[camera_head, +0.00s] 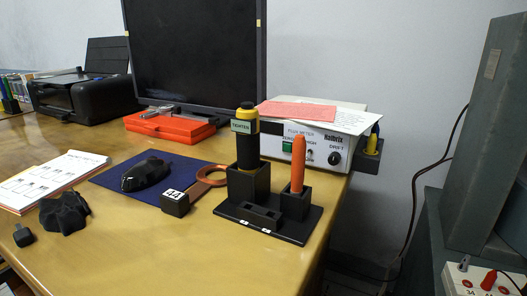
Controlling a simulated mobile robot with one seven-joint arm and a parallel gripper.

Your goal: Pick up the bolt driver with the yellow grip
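A tall black tool with a yellow band and a pale label (246,128) stands upright in the left socket of a black stand (285,228) on the table. The label seems to read "TIGHTEN". It looks like the bolt driver, and its lower end is hidden in the socket. My gripper is not in view.
An orange tool (298,164) stands in the right socket of the stand. A copper ring (213,174) and a black block marked 44 (175,203) lie left of it. A white flux meter (318,146) and a dark monitor (195,50) stand behind. The front table (150,262) is clear.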

